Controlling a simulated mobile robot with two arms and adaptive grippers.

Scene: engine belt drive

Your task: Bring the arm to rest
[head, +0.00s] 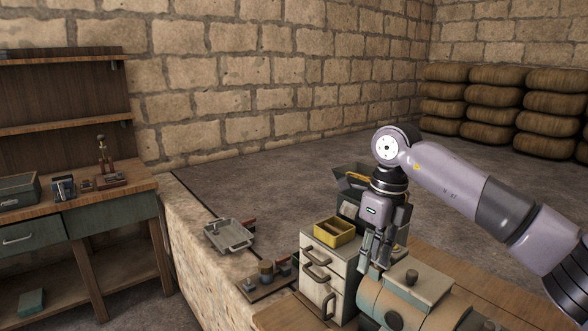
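My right arm comes in from the right edge of the head view and bends down at its wrist. My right gripper (376,256) points down in front of the small white drawer unit and above the tan-and-teal engine body (395,300). Its fingers look close together, but they are small and dark, so I cannot tell whether they are open or shut. I see nothing clearly held in them. My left gripper is not in the view.
A yellow bin (334,232) sits on the white drawer unit (322,274). A grey tray (229,236) and a board with small parts (266,281) lie to its left. A wooden workbench (75,212) stands at the far left. Stacked sacks (500,105) line the back wall.

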